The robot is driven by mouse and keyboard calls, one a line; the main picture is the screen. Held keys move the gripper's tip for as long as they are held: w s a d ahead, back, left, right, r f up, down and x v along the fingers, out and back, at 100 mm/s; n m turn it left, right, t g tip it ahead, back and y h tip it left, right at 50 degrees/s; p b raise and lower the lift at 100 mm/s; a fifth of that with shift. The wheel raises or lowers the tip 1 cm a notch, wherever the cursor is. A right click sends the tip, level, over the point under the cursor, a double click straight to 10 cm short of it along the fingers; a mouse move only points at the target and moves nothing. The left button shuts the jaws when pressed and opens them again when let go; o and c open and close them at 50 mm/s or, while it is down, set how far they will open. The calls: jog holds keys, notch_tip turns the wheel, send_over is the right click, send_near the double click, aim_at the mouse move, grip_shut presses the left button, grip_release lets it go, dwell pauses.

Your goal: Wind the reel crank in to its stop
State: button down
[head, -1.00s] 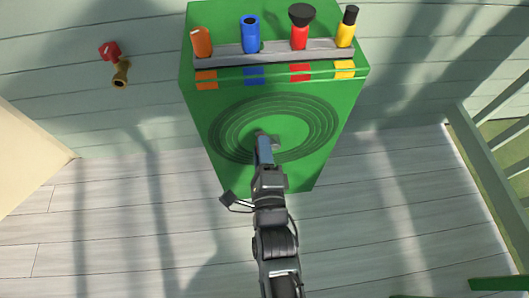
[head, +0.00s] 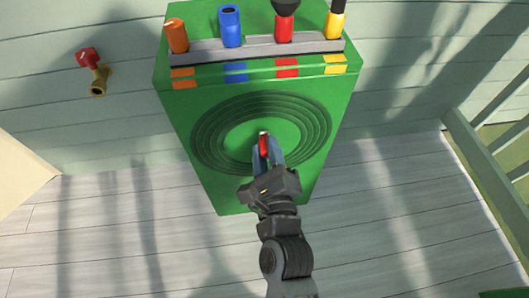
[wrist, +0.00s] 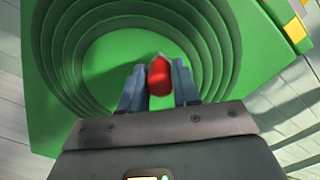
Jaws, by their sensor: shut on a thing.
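The reel is a green box (head: 183,117) with a round face of concentric green rings (head: 212,112); the rings also fill the wrist view (wrist: 60,75). The crank's red knob (head: 263,146) stands near the middle of the rings, and in the wrist view (wrist: 160,78) it sits between two blue-grey fingers. My gripper (head: 267,154) is shut on the red knob, one finger on each side. In the wrist view a small grey piece shows just behind the knob; the rest of the crank arm is hidden.
A grey rack (head: 255,50) on top of the box holds an orange, a blue, a red and a yellow tool, above matching colour patches. A brass tap with a red handle (head: 88,57) is on the wall at left. A green railing (head: 485,165) stands at right. The plank floor is clear.

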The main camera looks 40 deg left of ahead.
jog(key=shift+d, duration=0.1)
jog(key=c, duration=0.8)
grip_release()
jog(key=shift+b+v, duration=0.8)
jog(key=shift+v, duration=3.05)
